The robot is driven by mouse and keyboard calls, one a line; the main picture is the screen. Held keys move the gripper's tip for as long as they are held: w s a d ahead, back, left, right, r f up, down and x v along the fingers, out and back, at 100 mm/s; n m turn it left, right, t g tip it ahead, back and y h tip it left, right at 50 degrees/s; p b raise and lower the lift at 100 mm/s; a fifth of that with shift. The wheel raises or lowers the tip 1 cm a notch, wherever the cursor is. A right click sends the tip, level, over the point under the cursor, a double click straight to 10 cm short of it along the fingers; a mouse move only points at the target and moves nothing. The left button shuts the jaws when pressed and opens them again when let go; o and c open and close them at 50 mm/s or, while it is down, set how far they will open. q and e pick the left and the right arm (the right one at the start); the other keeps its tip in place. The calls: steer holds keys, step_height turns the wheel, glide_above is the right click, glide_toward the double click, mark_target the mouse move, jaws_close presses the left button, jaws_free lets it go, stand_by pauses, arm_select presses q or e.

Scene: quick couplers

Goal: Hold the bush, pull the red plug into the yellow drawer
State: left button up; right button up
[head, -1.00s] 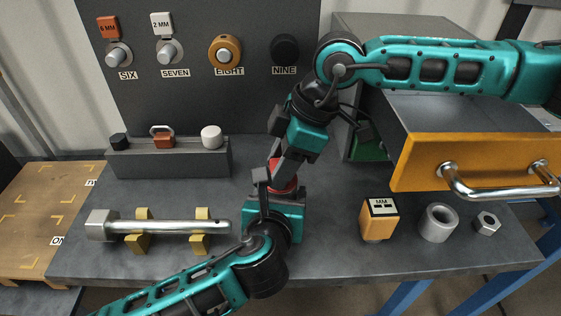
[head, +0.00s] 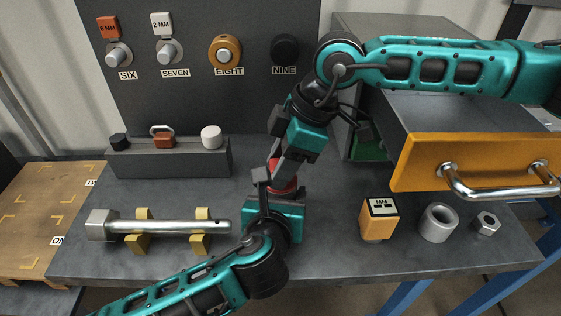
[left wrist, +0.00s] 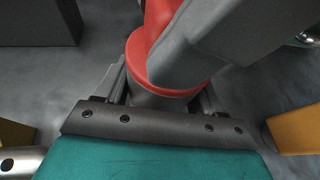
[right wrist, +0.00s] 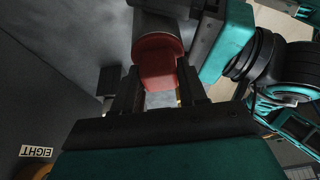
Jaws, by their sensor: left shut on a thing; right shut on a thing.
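The red plug (head: 284,183) sits upright in the middle of the bench, mostly covered by my grippers. In the left wrist view the red plug (left wrist: 140,62) sits on a grey round bush (left wrist: 160,98). My left gripper (left wrist: 162,100) is shut on the bush, with fingers on either side. My right gripper (right wrist: 158,85) is shut on the top of the red plug (right wrist: 158,60), reaching from above. In the right wrist view the plug still meets the bush (right wrist: 155,24). The yellow drawer (head: 420,165) stands pulled out at the right; its inside is mostly hidden.
An orange block (head: 378,222), a grey ring (head: 438,222) and a nut (head: 487,222) stand right of my grippers. A hammer-like bar (head: 165,227) lies on yellow rests at left. A grey rack (head: 170,160) and a panel with knobs (head: 190,100) stand behind.

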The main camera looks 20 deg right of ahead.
mark_target(271, 164)
steer(key=shift+f, duration=0.1)
stand_by(0.5)
steer(key=o, duration=0.5)
steer(key=c, duration=0.6)
steer(key=shift+c, duration=0.2)
steer(key=shift+r, duration=1.85)
steer(key=shift+r, duration=0.1)
steer(key=shift+r, duration=1.9)
